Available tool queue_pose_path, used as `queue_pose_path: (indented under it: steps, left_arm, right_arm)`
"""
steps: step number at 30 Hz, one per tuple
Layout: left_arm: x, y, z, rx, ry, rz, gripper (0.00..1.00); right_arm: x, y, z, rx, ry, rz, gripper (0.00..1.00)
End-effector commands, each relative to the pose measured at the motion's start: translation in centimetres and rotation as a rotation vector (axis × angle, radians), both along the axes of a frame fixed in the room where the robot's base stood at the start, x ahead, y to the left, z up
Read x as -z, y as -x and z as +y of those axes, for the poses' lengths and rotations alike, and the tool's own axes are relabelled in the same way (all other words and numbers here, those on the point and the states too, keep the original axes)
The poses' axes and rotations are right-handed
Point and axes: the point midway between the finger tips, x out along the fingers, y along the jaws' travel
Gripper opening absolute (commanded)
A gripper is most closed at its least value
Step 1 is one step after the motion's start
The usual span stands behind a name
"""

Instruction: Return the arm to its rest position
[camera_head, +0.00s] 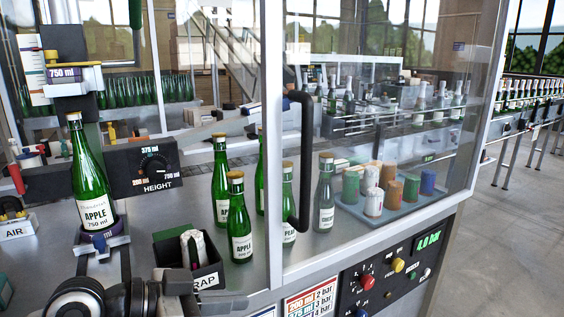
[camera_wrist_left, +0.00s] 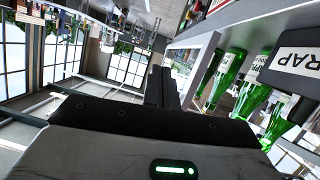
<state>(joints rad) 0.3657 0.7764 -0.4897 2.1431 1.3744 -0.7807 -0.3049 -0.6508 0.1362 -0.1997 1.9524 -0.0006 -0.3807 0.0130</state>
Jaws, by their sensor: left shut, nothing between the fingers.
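My left arm (camera_head: 78,297) comes in at the bottom left of the head view, low in front of the machine. In the left wrist view my left gripper (camera_wrist_left: 162,74) has its two dark fingers together with nothing between them. A black box marked RAP (camera_head: 203,270) stands just behind the arm and holds pale and green pieces. It also shows at the right edge of the wrist view (camera_wrist_left: 300,58). My right gripper is not in view.
A green 750 ml apple bottle (camera_head: 94,195) stands upright in a holder under a capping head. Several green bottles (camera_head: 240,225) stand right of the height dial (camera_head: 152,168). A clear guard with a black handle (camera_head: 301,160) and a button panel (camera_head: 385,275) lie to the right.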

Motion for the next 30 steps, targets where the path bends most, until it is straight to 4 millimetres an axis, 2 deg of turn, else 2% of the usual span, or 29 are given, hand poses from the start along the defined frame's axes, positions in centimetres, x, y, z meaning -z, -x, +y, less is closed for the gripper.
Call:
queue_pose_path:
  steps: [1,6,9,13,17,19,24,27,30]
  left_arm:
    - [-0.7,0.3,-1.5,0.018,0.049,0.0,0.0]
    - [-3.2,1.2,-5.4,0.071,0.186,-0.001,0.0]
    - [0.8,0.0,-3.3,-0.042,0.131,0.021,0.0]
    - [4.9,-0.8,-1.0,-0.164,0.073,0.035,0.0]
    - [9.7,-0.8,1.8,-0.287,-0.005,0.049,0.0]
    - [12.8,-0.3,3.6,-0.356,-0.063,0.056,0.0]
    - [20.4,2.8,9.1,-0.504,-0.249,0.057,0.0]
    - [23.8,5.3,11.9,-0.55,-0.358,0.049,0.0]
    - [26.3,7.8,14.1,-0.571,-0.452,0.039,0.0]
  right_arm:
    - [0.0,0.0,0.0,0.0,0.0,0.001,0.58]
    - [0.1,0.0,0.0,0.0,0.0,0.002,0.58]
    - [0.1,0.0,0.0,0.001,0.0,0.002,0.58]
    - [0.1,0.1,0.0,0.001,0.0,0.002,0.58]
    - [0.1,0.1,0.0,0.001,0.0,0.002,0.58]
    - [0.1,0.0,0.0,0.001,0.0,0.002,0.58]
    - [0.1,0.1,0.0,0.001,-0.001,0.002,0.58]
    - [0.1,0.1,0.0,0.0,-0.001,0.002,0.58]
    - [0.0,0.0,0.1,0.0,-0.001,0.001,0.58]
